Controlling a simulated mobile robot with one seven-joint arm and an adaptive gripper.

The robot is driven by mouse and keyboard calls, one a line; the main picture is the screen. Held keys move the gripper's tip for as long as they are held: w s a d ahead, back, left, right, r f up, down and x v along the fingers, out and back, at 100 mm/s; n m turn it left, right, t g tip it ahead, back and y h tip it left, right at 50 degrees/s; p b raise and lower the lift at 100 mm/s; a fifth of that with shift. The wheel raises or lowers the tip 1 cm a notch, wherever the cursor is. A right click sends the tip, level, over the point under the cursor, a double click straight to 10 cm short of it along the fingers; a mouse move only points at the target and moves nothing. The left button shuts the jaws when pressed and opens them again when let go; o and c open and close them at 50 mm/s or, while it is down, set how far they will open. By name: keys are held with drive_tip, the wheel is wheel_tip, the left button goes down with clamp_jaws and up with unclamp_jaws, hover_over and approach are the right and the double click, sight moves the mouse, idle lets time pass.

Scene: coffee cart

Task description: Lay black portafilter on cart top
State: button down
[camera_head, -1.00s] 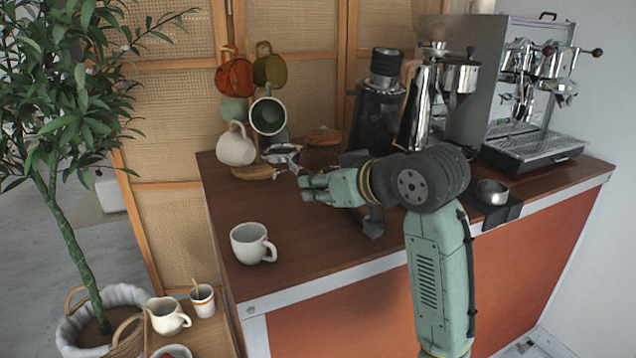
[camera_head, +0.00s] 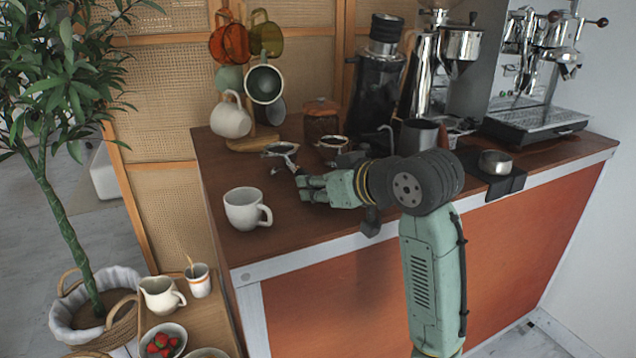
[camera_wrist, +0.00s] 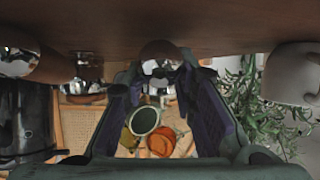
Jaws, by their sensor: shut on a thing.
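A portafilter (camera_head: 281,150) with a round metal head points away to the upper left from my gripper (camera_head: 304,184). My gripper is shut on its handle, which the fingers mostly hide, so its colour is hard to tell. In the wrist view, the metal head (camera_wrist: 160,52) shows between my two fingers, close to the brown surface along the top of that upside-down picture. The portafilter is low over the wooden cart top (camera_head: 310,220). I cannot tell whether it touches it.
A white mug (camera_head: 245,208) stands left of my gripper. A mug tree holds several mugs, one white (camera_head: 230,118). A second portafilter (camera_head: 332,144), a lidded jar (camera_head: 321,122) and a black grinder (camera_head: 376,90) stand behind. The cart's front middle is clear.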

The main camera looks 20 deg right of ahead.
drive_tip(key=shift+s+f, duration=0.15)
drive_tip(key=shift+f, duration=0.05)
idle(0.4)
drive_tip(key=c, duration=1.6)
unclamp_jaws()
drive_tip(key=o, duration=0.4)
drive_tip(key=shift+f, duration=0.15)
drive_tip(key=v, duration=1.2)
drive_tip(key=shift+s, duration=0.15)
